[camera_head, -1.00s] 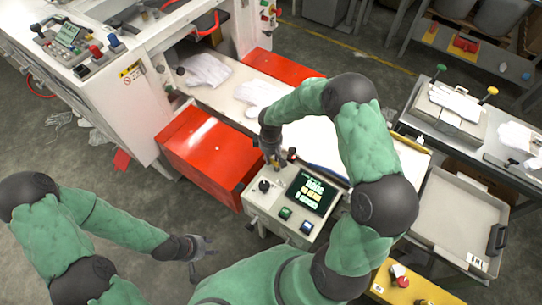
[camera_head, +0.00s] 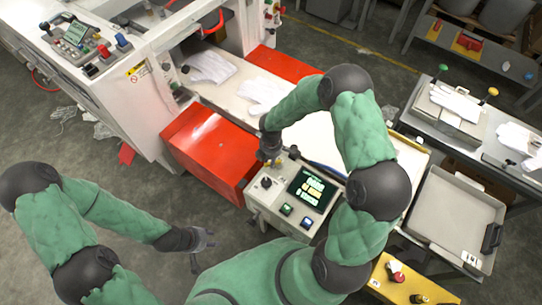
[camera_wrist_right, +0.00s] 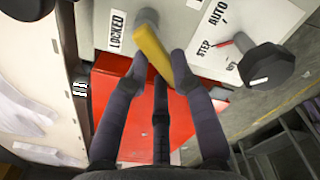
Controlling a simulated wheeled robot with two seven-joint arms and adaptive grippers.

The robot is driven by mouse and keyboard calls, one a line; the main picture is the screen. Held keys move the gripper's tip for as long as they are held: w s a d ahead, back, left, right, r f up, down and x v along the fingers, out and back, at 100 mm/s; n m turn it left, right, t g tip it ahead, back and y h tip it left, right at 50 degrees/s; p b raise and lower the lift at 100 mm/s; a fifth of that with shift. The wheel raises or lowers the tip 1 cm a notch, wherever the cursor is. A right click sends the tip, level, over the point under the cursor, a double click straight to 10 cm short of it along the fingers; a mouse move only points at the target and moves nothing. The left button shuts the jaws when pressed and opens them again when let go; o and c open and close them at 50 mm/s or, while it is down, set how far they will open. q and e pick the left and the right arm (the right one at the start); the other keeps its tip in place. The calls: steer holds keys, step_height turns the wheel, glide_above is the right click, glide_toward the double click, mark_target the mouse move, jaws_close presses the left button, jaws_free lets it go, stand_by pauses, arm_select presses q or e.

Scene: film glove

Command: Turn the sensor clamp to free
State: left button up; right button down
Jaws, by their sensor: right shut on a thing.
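The sensor clamp shows in the right wrist view as a yellow lever (camera_wrist_right: 151,48) on the pale panel, slanted beside a LOCKED label (camera_wrist_right: 117,30). My right gripper (camera_wrist_right: 156,70) has its dark fingers around the lever and is shut on it. In the head view my right gripper (camera_head: 272,161) is down at the back left of the control box (camera_head: 258,208), and it hides the lever there. My left gripper (camera_head: 203,242) hangs open and empty over the floor at lower left.
A black selector knob (camera_wrist_right: 265,69) marked STEP and AUTO sits beside the lever. The control box carries a lit screen (camera_head: 312,188) and push buttons. A red cover (camera_head: 208,148) lies to its left. White gloves (camera_head: 208,67) lie on the conveyor behind.

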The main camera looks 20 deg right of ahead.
steer(key=n+p, duration=0.1)
steer(key=n, duration=0.1)
steer(key=s+n+p, duration=0.1)
steer(key=n, duration=0.1)
steer(key=shift+s+r+n, duration=0.1)
steer(key=shift+s+n, duration=0.05)
steer(key=shift+n, duration=0.15)
steer(key=shift+s+n+p, duration=0.2)
steer(key=shift+n+p, duration=0.15)
steer(key=shift+n, duration=0.4)
steer(key=shift+s+n+p, duration=0.2)
steer(key=shift+n+p, duration=0.1)
steer(key=shift+n, duration=0.45)
steer(key=shift+d, duration=0.1)
steer(key=c, duration=1)
jaws_free()
steer(key=shift+c, duration=0.2)
step_height(320, 180, up, 12)
